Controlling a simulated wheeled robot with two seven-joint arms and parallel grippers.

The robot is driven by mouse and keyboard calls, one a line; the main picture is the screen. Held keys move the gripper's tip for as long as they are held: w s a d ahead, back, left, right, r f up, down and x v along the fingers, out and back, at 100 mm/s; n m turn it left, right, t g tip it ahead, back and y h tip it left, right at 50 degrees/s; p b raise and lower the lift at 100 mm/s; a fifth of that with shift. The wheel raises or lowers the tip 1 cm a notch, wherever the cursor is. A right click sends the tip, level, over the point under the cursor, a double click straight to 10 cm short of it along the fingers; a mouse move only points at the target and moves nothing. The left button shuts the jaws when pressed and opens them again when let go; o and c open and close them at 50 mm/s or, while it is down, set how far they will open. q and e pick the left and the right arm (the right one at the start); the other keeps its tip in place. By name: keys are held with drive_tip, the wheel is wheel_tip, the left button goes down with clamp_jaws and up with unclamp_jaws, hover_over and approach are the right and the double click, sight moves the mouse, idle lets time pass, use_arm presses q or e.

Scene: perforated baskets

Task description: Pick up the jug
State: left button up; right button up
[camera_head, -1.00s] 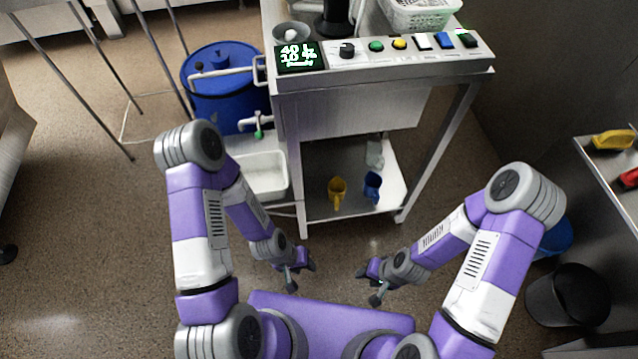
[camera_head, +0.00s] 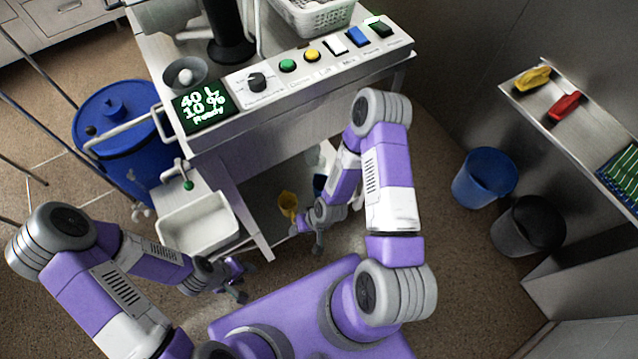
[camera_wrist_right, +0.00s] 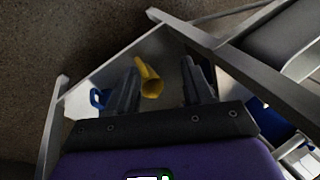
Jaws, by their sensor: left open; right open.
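A yellow jug (camera_head: 288,204) stands on the lower shelf (camera_head: 262,232) of the metal machine. A blue jug (camera_head: 319,183) is on the same shelf, mostly hidden behind my right arm. My right gripper (camera_head: 308,236) is in front of the shelf, just below the yellow jug in the head view. In the right wrist view the yellow jug (camera_wrist_right: 149,82) shows between the spread fingers of my right gripper (camera_wrist_right: 159,60); nothing is gripped. The blue jug (camera_wrist_right: 98,98) shows left of them. My left gripper (camera_head: 238,282) is open and empty, left of the shelf, below the white basin.
The machine has a control panel (camera_head: 290,75) with a lit display (camera_head: 201,106). A white basin (camera_head: 199,224) and a blue barrel (camera_head: 122,135) are at left. A shelf post (camera_head: 245,212) stands beside the jugs' shelf. Two bins, blue (camera_head: 484,178) and black (camera_head: 528,226), stand right.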

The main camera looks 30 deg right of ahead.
drive_tip(key=w+d+f+n+t+h+p, duration=0.1)
drive_tip(key=w+d+f+t+p, duration=0.1)
drive_tip(key=w+d+f+t, duration=0.65)
drive_tip(key=s+d+f+n+t+h, duration=0.1)
drive_tip(key=d+f+n+t+h, duration=0.15)
drive_tip(key=d+f, duration=0.75)
drive_tip(key=shift+y, duration=0.45)
drive_tip(key=x, duration=0.2)
drive_tip(key=b+x, duration=0.1)
drive_tip(key=x, duration=0.1)
drive_tip(key=b+x, duration=0.1)
drive_tip(key=x, duration=0.1)
drive_tip(key=shift+w+d+r, duration=0.2)
drive_tip(key=shift+w+d, duration=0.1)
drive_tip(key=shift+w, duration=0.25)
use_arm(q)
drive_tip(key=shift+s+r, duration=0.1)
drive_tip(key=shift+s, duration=0.25)
use_arm(e)
clamp_jaws()
